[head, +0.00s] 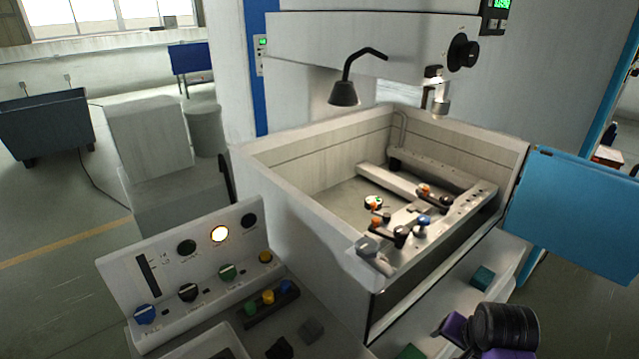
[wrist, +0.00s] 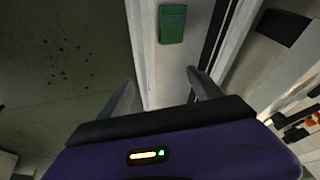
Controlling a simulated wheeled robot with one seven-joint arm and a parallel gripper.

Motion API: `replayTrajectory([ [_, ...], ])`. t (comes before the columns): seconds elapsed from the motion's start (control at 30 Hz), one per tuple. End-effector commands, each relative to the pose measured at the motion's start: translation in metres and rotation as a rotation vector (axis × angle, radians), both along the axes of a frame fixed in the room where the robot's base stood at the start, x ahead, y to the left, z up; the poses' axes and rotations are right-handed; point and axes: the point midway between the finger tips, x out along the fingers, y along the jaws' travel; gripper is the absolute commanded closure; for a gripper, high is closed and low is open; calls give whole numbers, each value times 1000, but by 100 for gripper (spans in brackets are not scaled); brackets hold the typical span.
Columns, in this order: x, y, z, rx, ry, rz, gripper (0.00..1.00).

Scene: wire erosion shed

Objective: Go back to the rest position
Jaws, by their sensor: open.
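My gripper (wrist: 160,86) shows in the wrist view with its two grey fingers spread apart and nothing held between them. Below the fingers is a pale ledge (wrist: 155,85) with a green block (wrist: 172,24) on it, ahead of the fingertips and apart from them. In the head view the black and purple end of my arm is at the lower right, in front of the machine tank (head: 300,215) and outside it. The fingertips are hard to make out there.
The open tank holds clamps and small coloured parts on rails. A blue door (head: 575,215) stands open at right. A control panel (head: 190,270) with knobs and a lit orange lamp is at left. A black lamp (head: 344,92) hangs over the tank. Green blocks (head: 482,277) lie on the front ledge.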

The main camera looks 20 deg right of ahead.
Motion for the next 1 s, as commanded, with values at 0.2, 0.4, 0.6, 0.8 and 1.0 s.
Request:
replayTrajectory([
  [0.2, 20, -9, 22, -244, -208, 165, 25],
  [0.4, 11, 17, 46, -508, -416, 381, 25],
  [0.6, -24, 69, 70, -683, -596, 563, 25],
  [0.8, -78, 126, 90, -775, -743, 691, 25],
  [1.0, -140, 175, 110, -795, -850, 763, 25],
])
